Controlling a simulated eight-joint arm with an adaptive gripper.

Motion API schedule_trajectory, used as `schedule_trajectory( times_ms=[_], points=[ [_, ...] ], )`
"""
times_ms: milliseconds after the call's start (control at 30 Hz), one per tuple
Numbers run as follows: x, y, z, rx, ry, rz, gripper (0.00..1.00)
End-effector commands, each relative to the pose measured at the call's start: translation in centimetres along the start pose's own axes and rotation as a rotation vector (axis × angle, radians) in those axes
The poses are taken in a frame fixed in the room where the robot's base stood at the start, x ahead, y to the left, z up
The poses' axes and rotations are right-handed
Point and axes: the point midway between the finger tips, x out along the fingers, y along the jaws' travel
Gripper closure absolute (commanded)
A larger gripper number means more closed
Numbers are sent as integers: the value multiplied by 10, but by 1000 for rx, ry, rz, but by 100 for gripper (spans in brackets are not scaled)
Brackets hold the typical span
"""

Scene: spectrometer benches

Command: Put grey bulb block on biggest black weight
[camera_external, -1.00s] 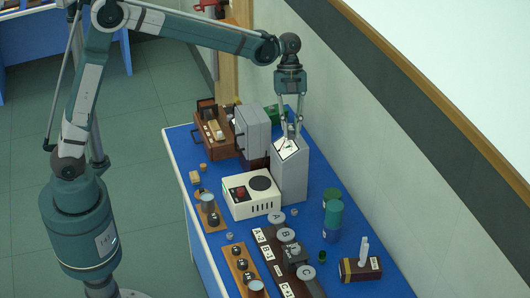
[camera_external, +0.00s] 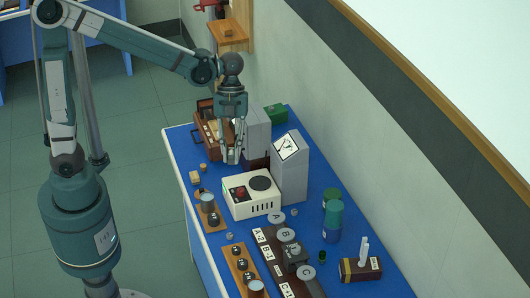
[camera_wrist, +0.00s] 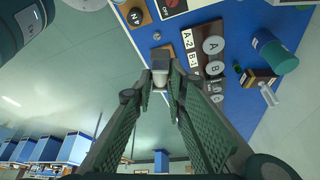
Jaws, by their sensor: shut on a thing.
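My gripper (camera_external: 232,158) hangs over the bench, above and behind the cream instrument box. In the wrist view, my gripper (camera_wrist: 161,84) is shut on a small grey block (camera_wrist: 160,58) with a pale part between the fingertips, which looks like the grey bulb block. In the external view the fingers hide most of it. Black round pieces (camera_external: 242,264) stand on a wooden board at the front left of the bench. I cannot tell which black weight is biggest.
The cream box (camera_external: 251,206) with a red knob stands mid-bench, beside a tall grey meter box (camera_external: 291,180). A dark labelled rail (camera_external: 271,257) with grey discs, a green-blue cylinder (camera_external: 332,222) and a brown block (camera_external: 360,269) are nearer. Free blue surface lies around them.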

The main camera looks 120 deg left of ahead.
Motion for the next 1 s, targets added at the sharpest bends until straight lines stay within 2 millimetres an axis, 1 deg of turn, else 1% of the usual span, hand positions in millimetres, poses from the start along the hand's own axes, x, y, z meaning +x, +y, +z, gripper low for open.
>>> schedule_trajectory(
  times_ms=[33,200,633,667,1000],
  points=[
    [3,11,-5,5,0,2,96],
    [11,34,-14,14,0,5,96],
    [25,73,-28,30,0,12,96],
    [26,75,-28,31,0,12,96],
    [54,73,-16,31,0,12,96]
  ],
)
